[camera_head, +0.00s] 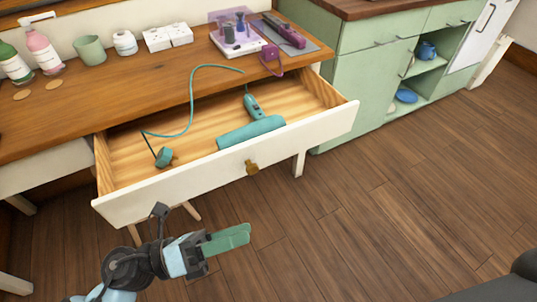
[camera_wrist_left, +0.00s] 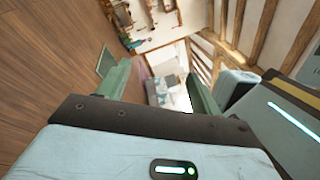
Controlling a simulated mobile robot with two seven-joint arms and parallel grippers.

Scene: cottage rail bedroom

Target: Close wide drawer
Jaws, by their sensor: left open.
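Inside lie a teal hair dryer (camera_head: 250,131) and a teal plug on a curled cord. My left gripper (camera_head: 228,239) is in front of and below the drawer front, apart from it, pointing right. Its green fingers show from the side in the head view; in the left wrist view (camera_wrist_left: 155,85) they stand apart with nothing between them. My right gripper is not in view.
The table top (camera_head: 130,88) holds bottles, a green cup (camera_head: 90,50), white boxes and a tray with a purple device. A green cabinet (camera_head: 365,75) stands right of the table. The wooden floor (camera_head: 400,190) in front and to the right is clear. A dark shape fills the lower right corner.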

